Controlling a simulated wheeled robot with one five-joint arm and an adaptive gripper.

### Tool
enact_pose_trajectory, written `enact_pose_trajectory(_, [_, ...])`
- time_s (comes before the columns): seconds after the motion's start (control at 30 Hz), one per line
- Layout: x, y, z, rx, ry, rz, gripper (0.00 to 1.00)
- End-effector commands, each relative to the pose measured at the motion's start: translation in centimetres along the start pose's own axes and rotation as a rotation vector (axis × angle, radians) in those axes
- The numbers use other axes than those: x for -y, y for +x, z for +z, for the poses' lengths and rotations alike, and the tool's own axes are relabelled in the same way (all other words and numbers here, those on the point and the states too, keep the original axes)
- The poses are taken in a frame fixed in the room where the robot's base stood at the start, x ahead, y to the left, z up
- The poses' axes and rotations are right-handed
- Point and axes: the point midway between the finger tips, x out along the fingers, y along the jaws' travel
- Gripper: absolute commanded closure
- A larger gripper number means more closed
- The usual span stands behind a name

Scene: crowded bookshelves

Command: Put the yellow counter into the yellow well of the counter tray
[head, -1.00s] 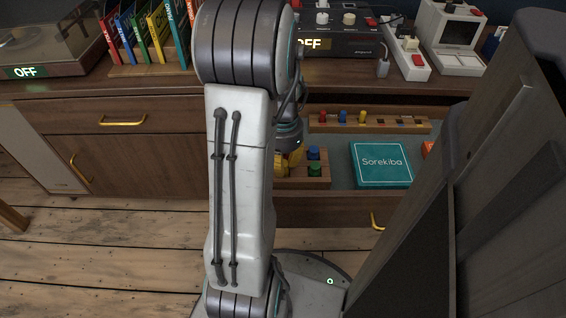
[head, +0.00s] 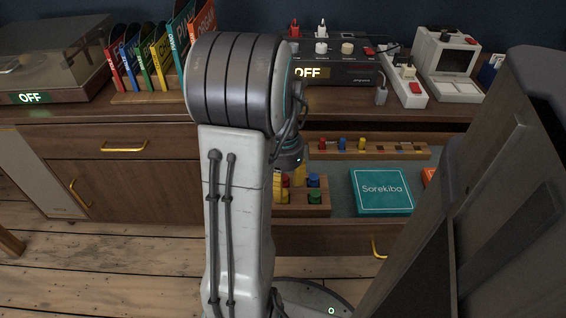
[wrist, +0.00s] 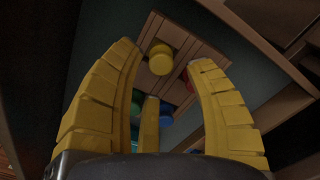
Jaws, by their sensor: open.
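The yellow counter (wrist: 161,60) is a round knobbed piece at the wooden counter tray (wrist: 200,35) in the wrist view. I cannot tell whether it sits fully in a well. My gripper (wrist: 164,56) is open, its yellow fingers on either side of the counter's line of sight, with no visible contact. A red counter (wrist: 187,80) and a blue counter (wrist: 165,118) are beyond the fingers. In the head view the tray (head: 324,211) lies in the open drawer, with blue (head: 313,180) and green (head: 314,197) counters on its right. My arm hides its left part.
A teal Sorekiba box (head: 381,191) lies right of the tray in the drawer. A peg rack (head: 400,151) with red, blue and yellow pieces stands behind. The cabinet top above carries a switch box (head: 345,60). A large dark panel is close at right.

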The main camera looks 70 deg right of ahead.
Motion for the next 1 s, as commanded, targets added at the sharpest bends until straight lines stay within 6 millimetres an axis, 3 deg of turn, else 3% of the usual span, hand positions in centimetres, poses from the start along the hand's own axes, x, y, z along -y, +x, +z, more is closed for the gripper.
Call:
enact_pose_trajectory(0.2, [0.1,-4.0,-0.1,-0.005,0.0,-0.004,0.52])
enact_pose_trajectory(0.5, [0.1,-7.9,-0.1,-0.003,0.0,-0.002,0.52])
enact_pose_trajectory(1.0, [0.0,-9.1,0.0,0.0,0.0,0.0,0.52])
